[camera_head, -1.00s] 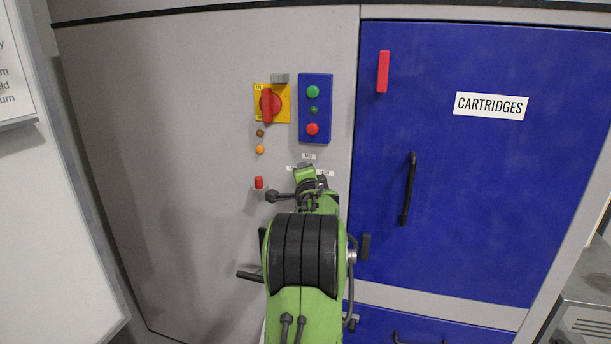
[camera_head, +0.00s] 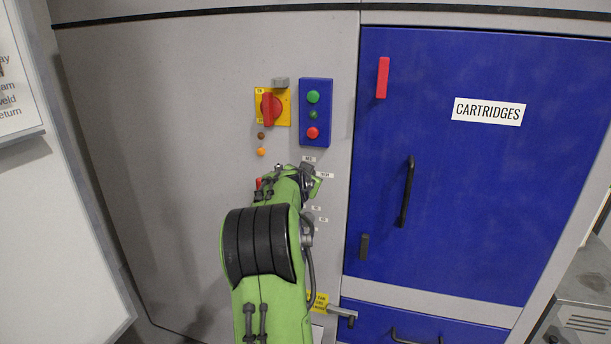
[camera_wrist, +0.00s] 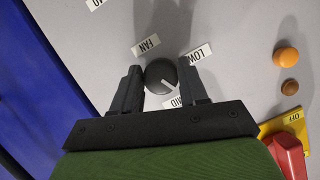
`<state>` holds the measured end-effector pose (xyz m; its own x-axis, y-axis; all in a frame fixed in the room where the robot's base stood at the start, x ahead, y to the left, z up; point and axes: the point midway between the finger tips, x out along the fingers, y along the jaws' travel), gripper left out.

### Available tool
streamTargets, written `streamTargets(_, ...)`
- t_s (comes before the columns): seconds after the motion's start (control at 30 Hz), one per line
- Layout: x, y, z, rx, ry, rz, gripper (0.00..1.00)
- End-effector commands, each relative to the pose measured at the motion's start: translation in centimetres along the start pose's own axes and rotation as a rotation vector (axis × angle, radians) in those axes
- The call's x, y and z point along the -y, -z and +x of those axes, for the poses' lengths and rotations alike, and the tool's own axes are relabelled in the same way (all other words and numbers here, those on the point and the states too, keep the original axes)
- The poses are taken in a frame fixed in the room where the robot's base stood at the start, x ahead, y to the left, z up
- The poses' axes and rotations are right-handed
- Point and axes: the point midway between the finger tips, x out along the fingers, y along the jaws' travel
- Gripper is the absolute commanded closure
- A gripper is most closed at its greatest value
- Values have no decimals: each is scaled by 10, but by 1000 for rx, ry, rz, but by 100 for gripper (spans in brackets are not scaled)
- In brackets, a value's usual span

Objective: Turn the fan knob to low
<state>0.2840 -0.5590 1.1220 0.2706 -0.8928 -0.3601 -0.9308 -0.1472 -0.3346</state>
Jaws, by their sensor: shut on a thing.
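The fan knob (camera_wrist: 157,72) is a round black knob with a white pointer line. In the wrist view it sits between the two dark fingers of my gripper (camera_wrist: 160,76), which is shut on it. The pointer line is directed toward the lower right, near the MID label (camera_wrist: 183,102). The LOW label (camera_wrist: 197,55) is right of the knob, and the FAN label (camera_wrist: 146,46) is above it. In the head view my gripper (camera_head: 308,178) is at the grey panel, and my arm hides the knob.
A red rotary switch (camera_head: 268,109) on a yellow plate and a blue button box (camera_head: 316,135) are above. Orange (camera_wrist: 286,55) and brown (camera_wrist: 289,87) lamps are nearby. The blue cabinet door (camera_head: 450,190) with a black handle (camera_head: 406,192) is at right.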

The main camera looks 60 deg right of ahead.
Motion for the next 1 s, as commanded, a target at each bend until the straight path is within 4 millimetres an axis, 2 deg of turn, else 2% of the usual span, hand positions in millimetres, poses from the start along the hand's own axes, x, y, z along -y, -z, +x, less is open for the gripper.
streamTargets(1.0, 2, -3, 0, 7, -356, -862, 87)
